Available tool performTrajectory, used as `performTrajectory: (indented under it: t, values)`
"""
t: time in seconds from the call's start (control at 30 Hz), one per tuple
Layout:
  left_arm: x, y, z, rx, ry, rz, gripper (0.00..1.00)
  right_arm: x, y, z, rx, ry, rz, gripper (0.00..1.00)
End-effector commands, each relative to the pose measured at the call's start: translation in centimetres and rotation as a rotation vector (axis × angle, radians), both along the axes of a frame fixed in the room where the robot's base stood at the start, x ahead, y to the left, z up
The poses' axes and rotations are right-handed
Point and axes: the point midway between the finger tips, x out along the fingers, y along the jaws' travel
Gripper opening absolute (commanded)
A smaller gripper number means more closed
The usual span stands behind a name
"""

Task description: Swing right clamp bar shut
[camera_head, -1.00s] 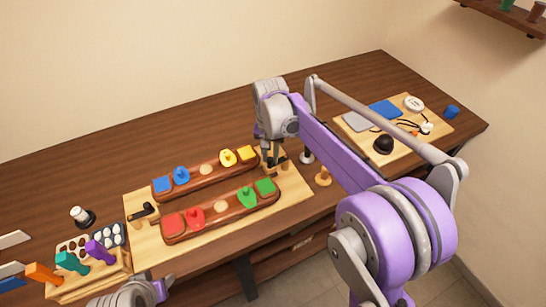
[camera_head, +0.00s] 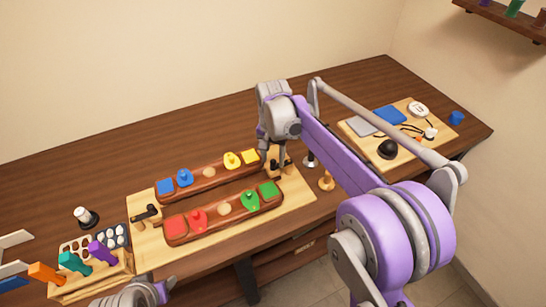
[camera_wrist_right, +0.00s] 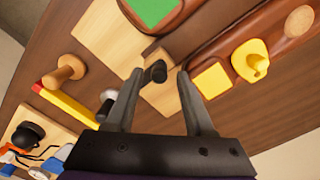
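The right clamp bar, a dark bar with a black knob, is at the right end of the light wooden board (camera_head: 222,241), partly hidden by my right gripper (camera_head: 274,148) in the head view. In the right wrist view its black knob (camera_wrist_right: 156,72) shows between the two spread fingertips of my right gripper (camera_wrist_right: 160,76). The fingers are apart, and I cannot tell whether either touches the knob. The left clamp (camera_head: 147,213) is black and sits at the board's left end. My left gripper (camera_head: 140,293) is partly in view at the bottom left; its fingers are unclear.
Two long brown holders with coloured blocks, the back one (camera_head: 210,184) and front one (camera_head: 226,216), lie on the board. A wooden peg (camera_head: 326,181) stands right of it. A tool rack (camera_head: 92,279) is at lower left, and a second board (camera_head: 440,137) is at right.

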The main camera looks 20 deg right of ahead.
Motion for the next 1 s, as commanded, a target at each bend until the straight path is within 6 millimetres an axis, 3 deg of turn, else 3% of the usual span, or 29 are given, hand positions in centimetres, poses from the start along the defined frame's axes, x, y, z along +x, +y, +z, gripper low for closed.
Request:
performTrajectory:
  t: [0.37, 0.8, 1.0]
  values:
    - [0.0, 0.0, 0.0, 0.000, 0.000, 0.000, 0.50, 0.0, 0.0, 0.6, 0.000, 0.001, 0.001, 0.56]
    - [0.3, 0.0, 0.8, 0.000, -0.005, 0.000, 0.50, 0.0, 0.0, 8.7, 0.000, 0.000, 0.000, 0.56]
    - [0.3, 0.0, 0.9, 0.000, -0.006, 0.000, 0.50, 0.0, 0.0, 10.6, 0.000, 0.000, 0.000, 0.56]
